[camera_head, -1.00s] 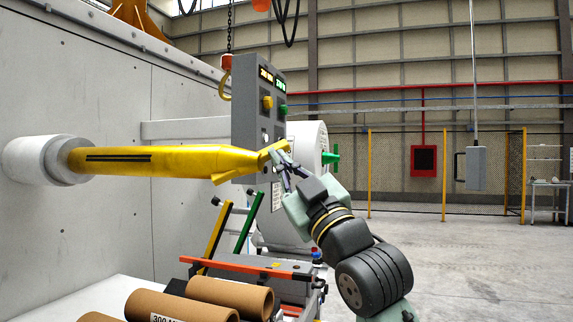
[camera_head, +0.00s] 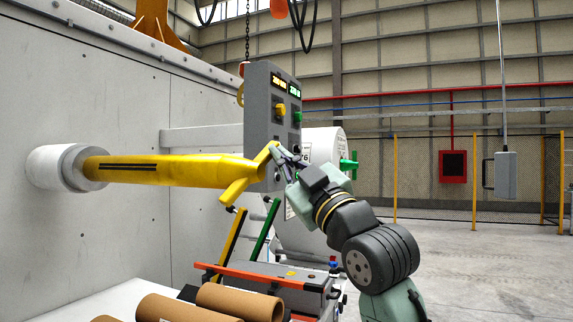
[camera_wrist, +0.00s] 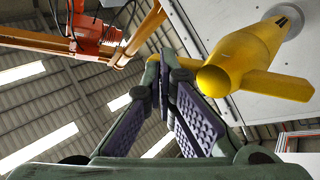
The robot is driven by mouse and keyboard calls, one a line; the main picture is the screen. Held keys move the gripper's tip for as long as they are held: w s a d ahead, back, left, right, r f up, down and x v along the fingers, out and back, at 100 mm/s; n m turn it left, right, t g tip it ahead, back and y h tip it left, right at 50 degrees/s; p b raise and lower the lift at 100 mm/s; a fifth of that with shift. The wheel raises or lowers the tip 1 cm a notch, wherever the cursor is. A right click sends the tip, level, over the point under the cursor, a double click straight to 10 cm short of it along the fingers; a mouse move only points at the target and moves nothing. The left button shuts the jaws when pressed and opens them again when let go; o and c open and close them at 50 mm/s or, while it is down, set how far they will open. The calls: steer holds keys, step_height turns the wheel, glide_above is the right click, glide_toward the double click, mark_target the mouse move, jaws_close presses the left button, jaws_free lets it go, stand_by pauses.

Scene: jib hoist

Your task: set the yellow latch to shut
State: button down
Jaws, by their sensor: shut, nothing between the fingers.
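The yellow latch (camera_head: 236,187) appears to be the two-armed handle on the end of a long yellow shaft (camera_head: 165,170). One arm points down-left and the other up-right, so it stands aslant. In the wrist view the latch (camera_wrist: 275,86) shows its round hub end and one arm reaching right. My gripper (camera_head: 279,156) is at the upper-right arm in the head view, partly overlapping it; I cannot tell whether they touch. In the wrist view my gripper (camera_wrist: 165,62) has its fingertips together and empty, left of the hub.
A grey control box (camera_head: 260,105) with yellow and green knobs stands behind the latch. A green handle (camera_head: 348,165) is to its right. Yellow and green bars, an orange-edged cart (camera_head: 262,277) and brown cardboard rolls (camera_head: 240,300) lie below. Open floor is at right.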

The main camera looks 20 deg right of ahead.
steer(key=shift+x, duration=0.9)
steer(key=shift+d+r, duration=0.1)
stand_by(0.3)
